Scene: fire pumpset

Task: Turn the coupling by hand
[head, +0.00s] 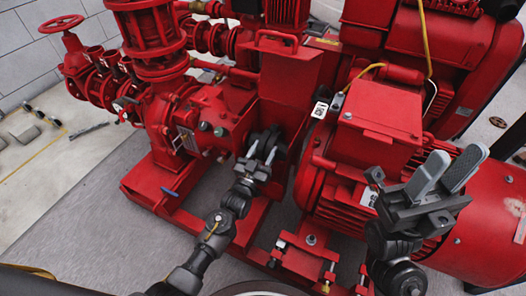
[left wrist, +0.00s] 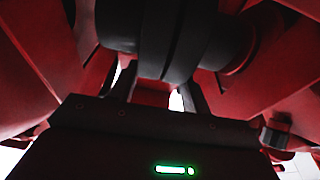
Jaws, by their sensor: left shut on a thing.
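The coupling (head: 266,139) is a dark, round part on the shaft between the red pump (head: 205,118) and the red motor (head: 372,165). In the left wrist view the coupling (left wrist: 165,35) shows large and dark, directly in front of the gripper. My left gripper (head: 262,153) reaches into the gap between pump and motor and is shut on the coupling. Its fingers (left wrist: 158,92) rise toward the dark cylinder in the left wrist view, but the exact contact is in shadow. My right gripper (head: 455,163) is open and empty, in front of the motor.
A red guard box (head: 290,75) with a handle stands right behind the coupling. Red base rails (head: 250,235) run below it. A red handwheel (head: 62,24) and piping stand at the back left.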

